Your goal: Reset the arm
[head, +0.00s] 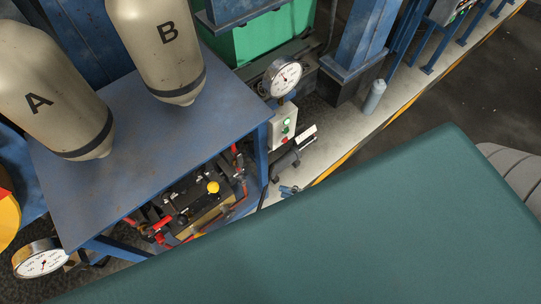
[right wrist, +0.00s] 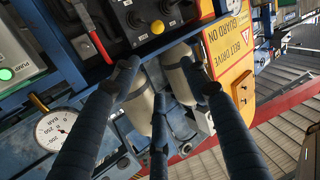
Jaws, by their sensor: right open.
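My right gripper (right wrist: 163,82) shows in the right wrist view as long dark blue ribbed fingers, spread apart with nothing held between them. Behind the fingers, pale tanks (right wrist: 178,77) show upside down, partly covered by the fingers. In the head view a broad teal surface covers the lower right and hides much of what is behind it. A small blue part (head: 289,191) shows at its edge; I cannot tell whether it belongs to my gripper. My left gripper is in neither view.
The wrist view shows a yellow belt guard sign (right wrist: 232,60) and a gauge (right wrist: 57,130). Dark floor at upper right is clear.

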